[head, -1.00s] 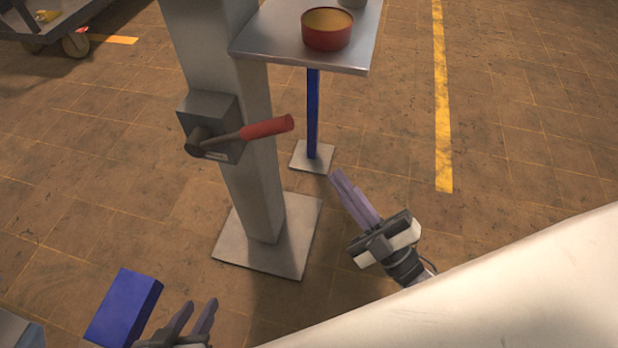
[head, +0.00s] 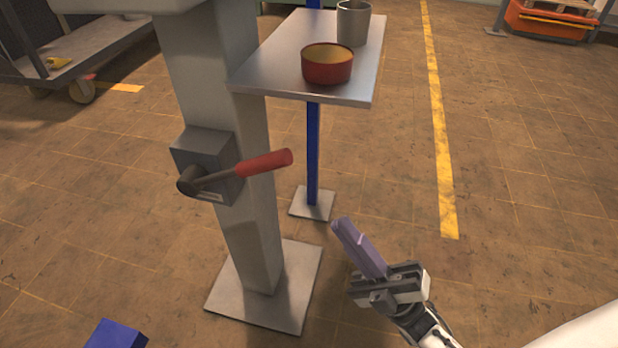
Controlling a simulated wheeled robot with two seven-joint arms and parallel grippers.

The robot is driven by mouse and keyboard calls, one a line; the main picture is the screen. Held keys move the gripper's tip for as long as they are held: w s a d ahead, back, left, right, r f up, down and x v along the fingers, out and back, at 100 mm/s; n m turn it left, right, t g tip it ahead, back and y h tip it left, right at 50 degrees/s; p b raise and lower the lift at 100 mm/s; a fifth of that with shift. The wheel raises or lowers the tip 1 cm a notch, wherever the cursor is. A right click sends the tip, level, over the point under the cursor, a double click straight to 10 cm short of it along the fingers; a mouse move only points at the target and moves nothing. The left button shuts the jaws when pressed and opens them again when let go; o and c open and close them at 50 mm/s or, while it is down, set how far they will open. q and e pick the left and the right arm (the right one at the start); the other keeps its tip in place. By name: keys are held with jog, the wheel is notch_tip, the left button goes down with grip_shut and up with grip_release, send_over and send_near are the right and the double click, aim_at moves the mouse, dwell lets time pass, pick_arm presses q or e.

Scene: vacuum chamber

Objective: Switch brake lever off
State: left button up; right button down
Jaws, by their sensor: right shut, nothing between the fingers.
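The brake lever (head: 238,172) has a red grip and a dark metal shaft. It comes out of a grey box (head: 205,160) on the side of a grey metal post (head: 230,95). The lever points to the right and slightly up. My right gripper (head: 343,226) is to the right of the lever and lower in the picture, clearly apart from it. Its fingers are shut with nothing between them and point up and to the left. My left gripper is out of the picture.
A metal shelf (head: 290,55) beside the post carries a red round tin (head: 327,65) and a grey cup (head: 353,22). A blue leg (head: 313,150) stands below it. A blue block (head: 117,335) is at the bottom left. A cart (head: 80,45) stands at the upper left.

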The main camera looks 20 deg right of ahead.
jog(key=x, duration=1)
jog(key=shift+w+a+r+p, duration=0.15)
jog(key=shift+w+r+p, duration=0.05)
jog(key=shift+w+p, duration=0.1)
jog(key=shift+r, duration=0.1)
